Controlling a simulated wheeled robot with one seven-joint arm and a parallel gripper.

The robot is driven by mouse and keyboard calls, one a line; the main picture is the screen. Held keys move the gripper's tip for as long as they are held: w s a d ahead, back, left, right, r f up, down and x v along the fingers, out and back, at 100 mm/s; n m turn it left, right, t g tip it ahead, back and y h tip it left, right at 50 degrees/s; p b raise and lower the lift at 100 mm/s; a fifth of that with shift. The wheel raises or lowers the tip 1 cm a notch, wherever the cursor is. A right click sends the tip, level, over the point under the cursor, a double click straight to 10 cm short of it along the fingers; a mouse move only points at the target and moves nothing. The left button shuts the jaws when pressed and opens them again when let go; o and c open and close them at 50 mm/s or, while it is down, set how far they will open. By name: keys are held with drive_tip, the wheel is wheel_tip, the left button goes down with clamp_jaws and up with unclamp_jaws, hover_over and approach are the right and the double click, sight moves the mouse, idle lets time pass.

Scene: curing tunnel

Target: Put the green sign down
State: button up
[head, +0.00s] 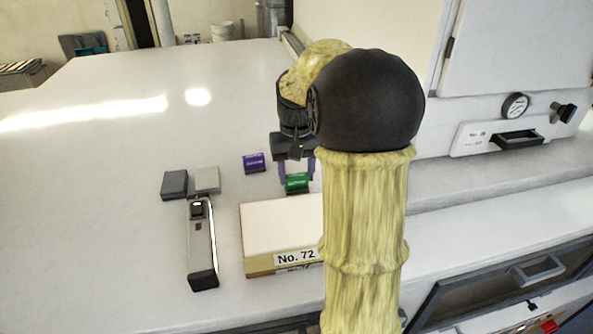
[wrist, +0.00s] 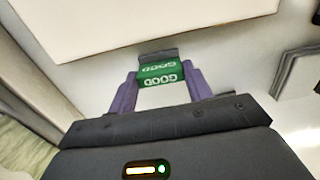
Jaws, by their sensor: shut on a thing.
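The green sign (head: 297,182) is a small block with white lettering. In the wrist view the green sign (wrist: 161,74) reads "GOOD" and sits between the two purple fingers of my gripper (wrist: 160,88). My gripper (head: 297,172) is shut on the sign, just behind the "No. 72" box in the head view. I cannot tell whether the sign touches the table surface. My arm hides part of the area to the right of it.
A box labelled "No. 72" (head: 283,228) stands in front of the sign. A purple sign (head: 254,163) lies to the left. Two grey blocks (head: 175,185) and a long handheld device (head: 202,245) stand further left. A white machine with a dial (head: 515,106) is at right. The left table is clear.

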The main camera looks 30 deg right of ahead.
sight(296, 175)
drive_tip(key=shift+f, duration=0.15)
drive_tip(key=o, duration=1)
drive_tip(key=shift+c, duration=0.2)
wheel_tip(296, 175, up, 12)
drive_tip(key=b, duration=0.1)
drive_tip(key=shift+b, duration=0.3)
